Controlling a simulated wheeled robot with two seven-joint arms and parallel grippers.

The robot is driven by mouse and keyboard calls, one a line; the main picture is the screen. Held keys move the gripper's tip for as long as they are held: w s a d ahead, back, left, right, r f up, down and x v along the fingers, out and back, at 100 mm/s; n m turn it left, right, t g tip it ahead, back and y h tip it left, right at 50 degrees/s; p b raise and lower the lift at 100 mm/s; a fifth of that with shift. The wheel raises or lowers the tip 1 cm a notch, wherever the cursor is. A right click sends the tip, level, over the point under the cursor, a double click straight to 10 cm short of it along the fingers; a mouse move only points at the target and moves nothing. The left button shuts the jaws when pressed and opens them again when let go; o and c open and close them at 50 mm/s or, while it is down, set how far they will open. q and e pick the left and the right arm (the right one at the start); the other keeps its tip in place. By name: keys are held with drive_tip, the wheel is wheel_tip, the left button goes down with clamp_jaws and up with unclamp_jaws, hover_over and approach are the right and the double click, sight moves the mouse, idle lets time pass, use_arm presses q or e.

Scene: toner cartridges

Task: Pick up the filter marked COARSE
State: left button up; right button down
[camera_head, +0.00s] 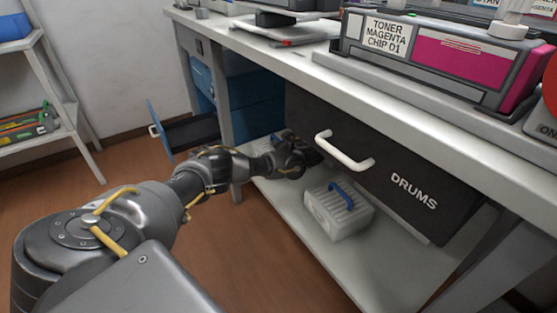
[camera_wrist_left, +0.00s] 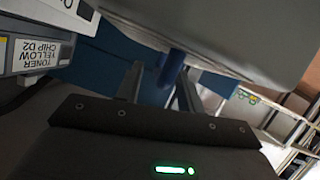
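Two pale ribbed boxes with blue handles, which look like filters, are on the lower shelf under the bench in the head view. The nearer filter (camera_head: 338,212) stands in the open, its blue handle (camera_head: 342,196) upward. The farther filter (camera_head: 280,136) is mostly hidden behind my left gripper (camera_head: 312,153). I cannot read COARSE on either. In the left wrist view, my left gripper's two fingers (camera_wrist_left: 160,88) are apart. A blue bar, probably a filter handle (camera_wrist_left: 173,66), shows between or just beyond them; contact cannot be told. My right gripper is out of view.
The dark DRUMS drawer (camera_head: 383,170) with a white handle (camera_head: 344,152) hangs close above the shelf (camera_head: 297,212). A blue drawer (camera_head: 185,132) stands open at left. A magenta toner cartridge (camera_head: 440,55) is on the bench (camera_head: 410,103). A shelf rack (camera_head: 50,85) stands far left.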

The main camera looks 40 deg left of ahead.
use_arm(q)
drive_tip(key=shift+a, duration=0.25)
clamp_jaws()
idle(1.3)
